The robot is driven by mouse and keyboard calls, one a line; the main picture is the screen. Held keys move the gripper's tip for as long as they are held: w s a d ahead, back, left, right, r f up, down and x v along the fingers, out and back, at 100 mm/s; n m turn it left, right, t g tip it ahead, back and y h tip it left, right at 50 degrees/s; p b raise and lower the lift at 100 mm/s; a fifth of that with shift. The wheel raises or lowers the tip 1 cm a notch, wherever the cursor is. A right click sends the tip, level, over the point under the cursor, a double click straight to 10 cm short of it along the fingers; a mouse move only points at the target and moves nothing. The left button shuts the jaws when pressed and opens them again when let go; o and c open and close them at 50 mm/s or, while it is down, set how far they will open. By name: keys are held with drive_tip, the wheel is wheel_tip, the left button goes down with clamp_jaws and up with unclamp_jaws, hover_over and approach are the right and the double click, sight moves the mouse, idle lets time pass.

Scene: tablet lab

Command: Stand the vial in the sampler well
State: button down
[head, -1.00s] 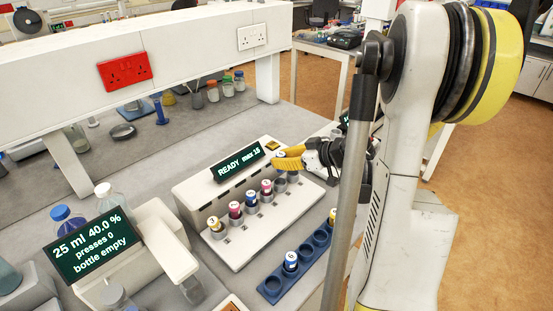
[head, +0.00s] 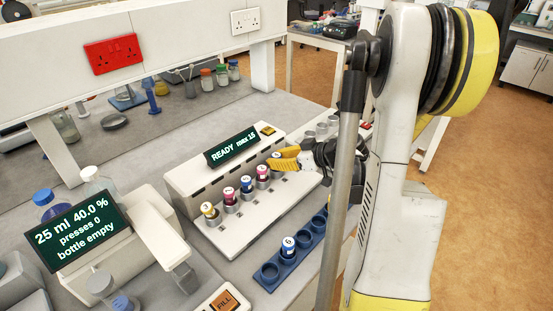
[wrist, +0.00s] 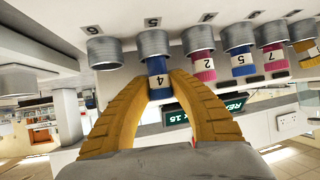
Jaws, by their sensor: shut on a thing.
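My gripper (head: 278,159) is shut on a blue vial marked 4 (wrist: 157,78), which shows between the yellow fingers in the wrist view. The vial lines up with the sampler well labelled 5 (wrist: 149,45), and its upper part sticks out of the well's mouth. How deep it sits is hidden. The white sampler (head: 225,235) has a screen (head: 232,149) reading READY max 15. Several other wells hold vials: yellow (head: 210,211), magenta (head: 230,196), blue (head: 247,186) and magenta (head: 262,173). The well labelled 6 (wrist: 104,50) is empty.
A blue rack (head: 269,273) in front of the sampler holds a blue vial (head: 288,247) and has empty holes. A dispenser with a screen (head: 80,235) stands at left, with a FILL button (head: 226,300) near it. A white shelf (head: 185,45) spans the back.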

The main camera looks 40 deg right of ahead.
drive_tip(key=shift+f+b, duration=0.55)
drive_tip(key=shift+f, duration=0.05)
drive_tip(key=c, duration=1.2)
unclamp_jaws()
drive_tip(key=shift+s, duration=0.1)
drive_tip(key=v, duration=1.2)
